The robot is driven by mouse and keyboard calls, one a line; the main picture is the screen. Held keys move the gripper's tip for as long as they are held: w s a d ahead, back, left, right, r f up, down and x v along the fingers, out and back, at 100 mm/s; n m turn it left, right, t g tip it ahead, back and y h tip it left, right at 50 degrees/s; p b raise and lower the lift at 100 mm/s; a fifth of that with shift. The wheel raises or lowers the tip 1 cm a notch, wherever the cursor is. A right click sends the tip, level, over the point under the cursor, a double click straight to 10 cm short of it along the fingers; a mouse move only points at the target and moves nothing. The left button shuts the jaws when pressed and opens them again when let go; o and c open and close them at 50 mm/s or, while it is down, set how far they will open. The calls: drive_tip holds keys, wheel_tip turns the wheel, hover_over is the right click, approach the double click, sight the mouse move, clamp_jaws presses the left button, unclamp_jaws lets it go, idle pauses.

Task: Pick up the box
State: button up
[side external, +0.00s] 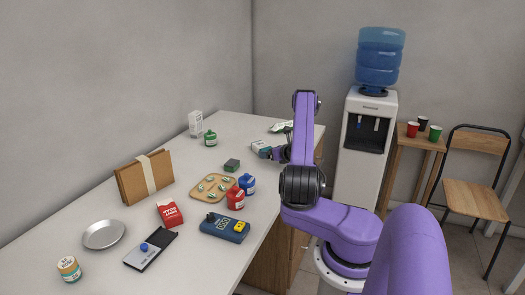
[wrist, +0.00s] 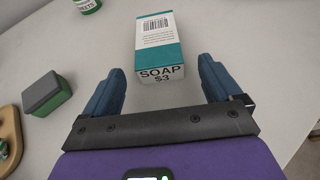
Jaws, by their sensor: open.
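A soap box (wrist: 157,42), white and teal with a barcode on top and "SOAP $3" on its near end, lies on the counter in the wrist view. My gripper (wrist: 161,68) is open, with one blue finger to the left of the box's near end and the other to its right. Gaps show on both sides, and nothing is held. In the side external view the box (side external: 261,147) is near the counter's right edge, partly hidden by my gripper (side external: 275,154).
A green-and-grey block (wrist: 47,93) lies left of my gripper. A water cooler (side external: 365,165) stands beyond.

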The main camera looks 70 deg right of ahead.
sight(267, 149)
drive_tip(key=shift+x, duration=2.25)
drive_tip(key=shift+r, duration=0.1)
drive_tip(key=c, duration=1.1)
